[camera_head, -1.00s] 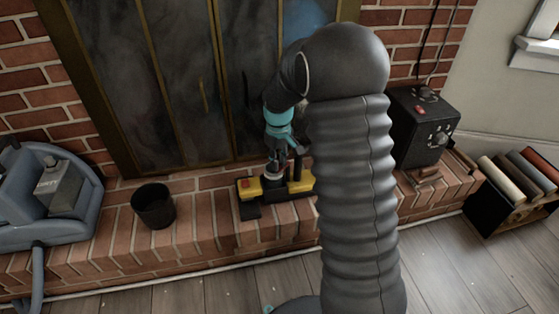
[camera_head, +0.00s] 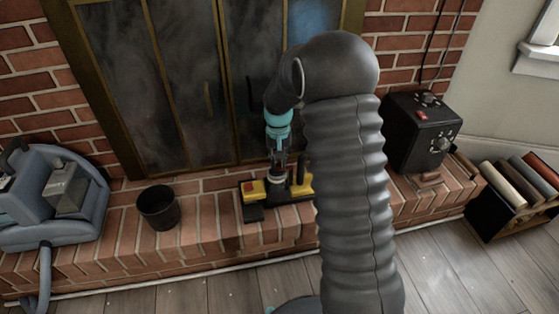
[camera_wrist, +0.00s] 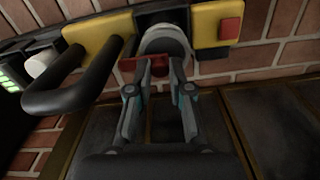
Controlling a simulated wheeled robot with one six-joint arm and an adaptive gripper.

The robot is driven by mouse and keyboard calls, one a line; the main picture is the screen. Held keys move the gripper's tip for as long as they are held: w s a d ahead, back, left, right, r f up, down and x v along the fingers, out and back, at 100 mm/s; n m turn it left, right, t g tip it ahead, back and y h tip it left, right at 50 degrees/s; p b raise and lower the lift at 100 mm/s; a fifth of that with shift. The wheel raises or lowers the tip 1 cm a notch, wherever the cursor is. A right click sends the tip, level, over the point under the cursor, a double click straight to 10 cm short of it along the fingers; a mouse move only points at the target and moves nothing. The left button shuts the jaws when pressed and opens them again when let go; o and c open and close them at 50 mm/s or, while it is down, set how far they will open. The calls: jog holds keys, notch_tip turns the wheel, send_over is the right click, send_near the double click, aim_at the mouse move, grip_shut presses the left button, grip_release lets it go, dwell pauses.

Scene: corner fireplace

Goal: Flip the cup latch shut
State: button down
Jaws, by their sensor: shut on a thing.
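A yellow and black tool (camera_head: 252,188) lies on the brick hearth, with a pale round cup (camera_wrist: 165,42) at its middle in the wrist view. A dark red piece, seemingly the cup latch (camera_wrist: 128,64), sits at the cup's near edge. My gripper (camera_wrist: 160,66) has its fingertips close together on this red piece, right against the cup. In the head view my gripper (camera_head: 277,168) points down at the tool's middle. The fingers hide part of the latch, so its exact angle is hard to tell.
The tool has a black loop handle (camera_wrist: 70,92) and a red button (camera_wrist: 229,28). A black bucket (camera_head: 158,208) stands to the left on the hearth, and a black box with knobs (camera_head: 420,130) to the right. Dark fireplace doors (camera_head: 190,90) rise behind.

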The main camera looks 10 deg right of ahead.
aim_at(278, 164)
dwell(0.4)
jog(key=c, duration=1.1)
grip_release()
notch_tip(278, 164, up, 12)
jog(key=shift+r, duration=0.1)
jog(key=shift+w, duration=0.1)
jog(key=shift+s+d+r+n+t+p, duration=0.2)
jog(key=shift+s+r+t+p, duration=0.55)
jog(key=shift+s+r, duration=3.15)
jog(key=shift+s+d+r+n+t+p, duration=0.1)
jog(key=shift+s+r+n+t+p, duration=0.65)
jog(key=shift+s, duration=6.5)
jog(key=shift+s+d+r+m+t, duration=0.15)
jog(key=shift+s+r+t, duration=1.5)
jog(key=shift+s, duration=3.9)
